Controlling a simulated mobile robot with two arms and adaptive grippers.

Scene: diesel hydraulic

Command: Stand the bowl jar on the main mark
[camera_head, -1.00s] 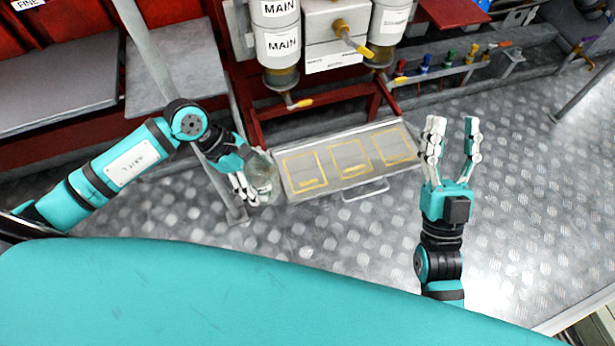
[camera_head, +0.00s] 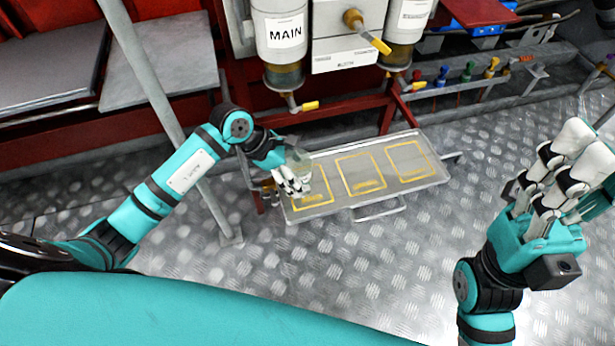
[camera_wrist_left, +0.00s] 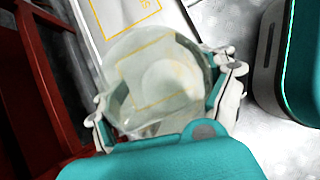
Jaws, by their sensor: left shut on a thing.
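The bowl jar (camera_head: 301,160) is a round clear glass jar. My left gripper (camera_head: 292,183) is shut on it, with fingers on both sides; the left wrist view shows the glass (camera_wrist_left: 150,75) between them. Jar and gripper are over the left end of the grey tray (camera_head: 334,207), at the left yellow square (camera_head: 322,203) below the MAIN canister. The jar and fingers cover part of that square. I cannot tell whether the jar touches the tray. The square's small label is unreadable. My right gripper (camera_head: 578,150) is open and empty at the right, away from the tray.
The tray also has a middle yellow square (camera_head: 360,174) and a right one (camera_head: 410,160), both empty. The MAIN canister (camera_head: 283,35) with a yellow-handled tap (camera_head: 308,106) hangs behind the tray. A grey post (camera_head: 160,100) stands left. The floor in front is clear.

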